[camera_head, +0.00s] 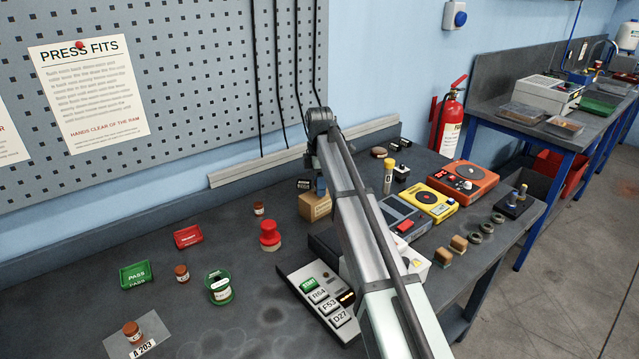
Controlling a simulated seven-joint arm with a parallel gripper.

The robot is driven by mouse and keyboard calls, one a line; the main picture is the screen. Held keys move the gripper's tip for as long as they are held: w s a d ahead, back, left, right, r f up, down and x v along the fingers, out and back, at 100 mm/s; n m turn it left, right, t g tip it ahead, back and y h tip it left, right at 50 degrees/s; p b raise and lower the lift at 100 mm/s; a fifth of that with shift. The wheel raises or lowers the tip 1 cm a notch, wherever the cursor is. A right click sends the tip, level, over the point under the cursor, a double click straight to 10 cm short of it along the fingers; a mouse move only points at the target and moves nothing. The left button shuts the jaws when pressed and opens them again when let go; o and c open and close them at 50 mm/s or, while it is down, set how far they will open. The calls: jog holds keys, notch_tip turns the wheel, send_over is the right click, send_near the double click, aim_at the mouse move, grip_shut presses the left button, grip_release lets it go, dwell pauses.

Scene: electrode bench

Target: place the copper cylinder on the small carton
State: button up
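The small carton (312,207) is a tan box on the bench, left of my forearm, which covers its right side. Several small copper-brown cylinders with pale bands stand on the bench: one left of the carton (258,209), one farther left (182,274), and one on a clear sheet marked A 203 (132,332). I cannot tell which one the task means. My gripper (320,187) hangs just above or behind the carton, small and mostly hidden by my arm. Its fingers, and anything between them, cannot be made out.
A red knob (270,236), a green cup (220,288), a red tray (188,237) and a green PASS tray (136,275) stand left. A keypad panel (318,300) lies in front. Yellow (428,201) and orange (463,182) devices stand right. Bare bench lies between the left items.

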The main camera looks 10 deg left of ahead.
jog(key=shift+o, duration=1)
jog(key=shift+r, duration=0.15)
notch_tip(320, 180, up, 12)
